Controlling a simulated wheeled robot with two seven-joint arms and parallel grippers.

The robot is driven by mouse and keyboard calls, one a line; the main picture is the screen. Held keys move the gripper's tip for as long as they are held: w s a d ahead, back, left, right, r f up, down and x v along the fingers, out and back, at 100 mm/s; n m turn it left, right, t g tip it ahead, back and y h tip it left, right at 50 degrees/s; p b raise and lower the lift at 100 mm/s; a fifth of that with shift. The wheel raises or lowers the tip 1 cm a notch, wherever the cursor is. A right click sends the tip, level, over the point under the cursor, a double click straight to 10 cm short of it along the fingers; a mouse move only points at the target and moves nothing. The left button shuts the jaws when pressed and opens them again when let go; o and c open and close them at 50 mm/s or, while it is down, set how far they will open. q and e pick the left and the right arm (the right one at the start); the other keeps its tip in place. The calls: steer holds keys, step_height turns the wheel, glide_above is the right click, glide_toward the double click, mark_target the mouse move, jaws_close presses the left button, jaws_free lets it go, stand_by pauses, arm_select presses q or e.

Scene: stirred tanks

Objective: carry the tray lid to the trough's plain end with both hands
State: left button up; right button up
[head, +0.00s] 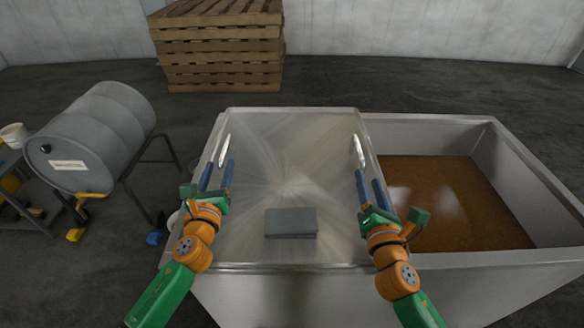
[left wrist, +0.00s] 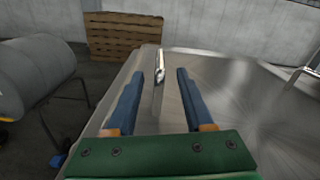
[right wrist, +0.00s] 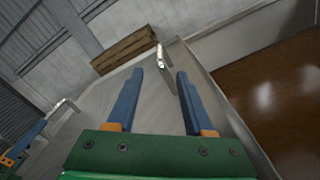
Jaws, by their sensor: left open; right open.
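The tray lid (head: 285,160) is a flat brushed-metal sheet lying over the left end of the trough (head: 450,125). It has a pale handle on each side: the left handle (head: 223,150) and the right handle (head: 359,152). My left gripper (head: 219,165) is open just short of the left handle, which shows between its blue fingers in the left wrist view (left wrist: 160,72). My right gripper (head: 369,178) is open near the right handle, which shows ahead between its fingers in the right wrist view (right wrist: 162,58). Neither gripper holds anything.
A grey block (head: 291,222) lies on the lid near its front edge. The trough's uncovered right part holds brown liquid (head: 440,200). A grey drum (head: 100,135) on a stand is at the left. Stacked pallets (head: 220,45) stand behind on open floor.

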mark_target(225, 148)
arm_select(q)
steer(key=shift+r, duration=0.1)
arm_select(e)
steer(key=shift+w+r, duration=0.1)
arm_select(q)
steer(key=shift+w, duration=0.15)
arm_select(e)
steer(key=shift+w, duration=0.3)
arm_select(q)
steer(key=w, duration=0.6)
steer(key=shift+w, duration=0.1)
arm_select(e)
steer(key=w, duration=1)
steer(key=shift+w+d, duration=0.2)
arm_select(q)
steer(key=shift+w, duration=0.25)
arm_select(e)
steer(key=shift+w+a, duration=0.15)
steer(key=shift+w, duration=0.25)
arm_select(q)
steer(key=shift+d, duration=0.1)
jaws_close()
arm_select(e)
jaws_close()
arm_select(q)
steer(key=shift+d, duration=0.25)
arm_select(e)
steer(key=shift+a, duration=0.25)
